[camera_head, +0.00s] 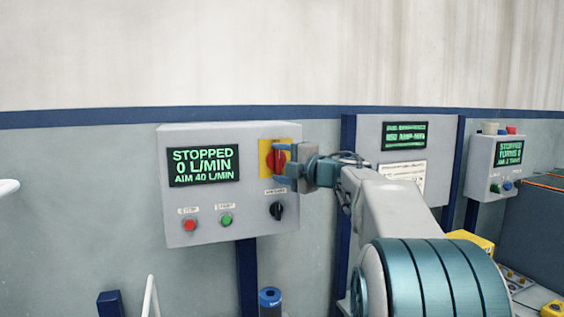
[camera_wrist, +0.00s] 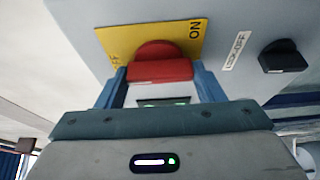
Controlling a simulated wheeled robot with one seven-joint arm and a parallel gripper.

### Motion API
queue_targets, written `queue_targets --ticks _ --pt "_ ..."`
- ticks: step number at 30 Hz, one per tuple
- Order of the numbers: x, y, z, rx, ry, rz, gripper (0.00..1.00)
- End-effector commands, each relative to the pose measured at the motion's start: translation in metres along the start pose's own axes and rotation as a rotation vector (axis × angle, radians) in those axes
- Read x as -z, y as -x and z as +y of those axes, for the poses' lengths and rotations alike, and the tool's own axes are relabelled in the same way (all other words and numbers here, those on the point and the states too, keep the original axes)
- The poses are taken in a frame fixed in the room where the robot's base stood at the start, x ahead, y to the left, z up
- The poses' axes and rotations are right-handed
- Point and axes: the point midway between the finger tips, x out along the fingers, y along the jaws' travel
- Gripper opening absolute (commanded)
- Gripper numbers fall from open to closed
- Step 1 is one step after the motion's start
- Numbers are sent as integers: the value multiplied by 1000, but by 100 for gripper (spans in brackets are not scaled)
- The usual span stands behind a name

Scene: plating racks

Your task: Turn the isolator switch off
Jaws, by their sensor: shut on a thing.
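The isolator switch is a red rotary handle (camera_head: 273,160) on a yellow plate (camera_head: 265,147), at the upper right of a grey control box (camera_head: 230,225). In the wrist view, the red handle (camera_wrist: 160,70) sits between the two blue fingers of my gripper (camera_wrist: 162,82). My gripper (camera_head: 287,163) is shut on the handle from its sides. The yellow plate (camera_wrist: 113,40) shows ON at its right and letters of OFF at its left. The fingers hide part of the handle, so I cannot tell exactly which mark it points to.
The box has a screen (camera_head: 204,165) reading STOPPED, 0 L/MIN, AIM 40 L/MIN. Below are a red button (camera_head: 190,225), a green button (camera_head: 226,219) and a black knob (camera_head: 277,210). Another panel (camera_head: 400,165) stands close behind my arm.

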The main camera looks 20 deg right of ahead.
Motion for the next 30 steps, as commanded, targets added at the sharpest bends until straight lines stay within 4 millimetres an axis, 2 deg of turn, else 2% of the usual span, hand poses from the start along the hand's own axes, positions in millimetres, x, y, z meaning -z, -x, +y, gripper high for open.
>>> queue_targets --ticks 9,10,12,23,26,30 --pt "0 0 -1 3 4 -1 39" --pt "0 0 -1 3 4 -1 67" --pt "0 0 -1 3 4 -1 84" --pt "0 5 0 1 3 -2 84" --pt "0 18 -1 0 3 -2 84" --pt "0 47 -2 0 4 -4 84"
